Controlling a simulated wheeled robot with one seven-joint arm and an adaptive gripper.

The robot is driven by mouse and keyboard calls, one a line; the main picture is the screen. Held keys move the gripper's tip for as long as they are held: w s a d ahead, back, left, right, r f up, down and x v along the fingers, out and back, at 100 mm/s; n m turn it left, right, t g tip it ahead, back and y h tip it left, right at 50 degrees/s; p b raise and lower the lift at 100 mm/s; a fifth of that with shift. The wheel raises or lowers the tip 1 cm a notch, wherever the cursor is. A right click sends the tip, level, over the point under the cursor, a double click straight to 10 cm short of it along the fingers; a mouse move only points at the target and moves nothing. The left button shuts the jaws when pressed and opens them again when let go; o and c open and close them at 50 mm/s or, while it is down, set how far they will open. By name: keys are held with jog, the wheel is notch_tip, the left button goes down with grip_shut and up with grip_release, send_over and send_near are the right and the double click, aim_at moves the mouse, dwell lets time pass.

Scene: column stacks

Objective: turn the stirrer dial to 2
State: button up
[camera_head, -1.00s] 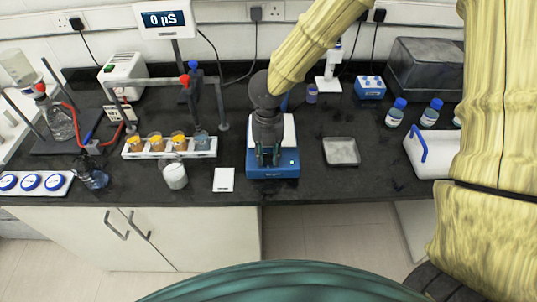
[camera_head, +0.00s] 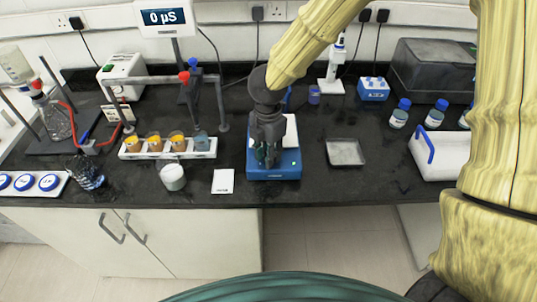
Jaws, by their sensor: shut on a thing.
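The stirrer (camera_head: 287,171) is a blue box with a white top plate (camera_head: 291,130), standing near the front edge of the black bench. My gripper (camera_head: 266,162) points down at the front of the stirrer, left of its middle. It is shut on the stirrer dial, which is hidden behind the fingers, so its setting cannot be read. A small green light shows on the stirrer's front, right of my gripper.
A white rack (camera_head: 205,152) with several columns' cups stands to the left, with a white beaker (camera_head: 172,177) and a white card (camera_head: 223,181) before it. A grey square tray (camera_head: 345,152) lies to the right. Blue-capped bottles (camera_head: 399,114) stand farther right.

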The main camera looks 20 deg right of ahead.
jog(key=shift+w+m, duration=0.1)
jog(key=shift+m, duration=0.3)
jog(key=o, duration=0.7)
jog(key=shift+o, duration=0.2)
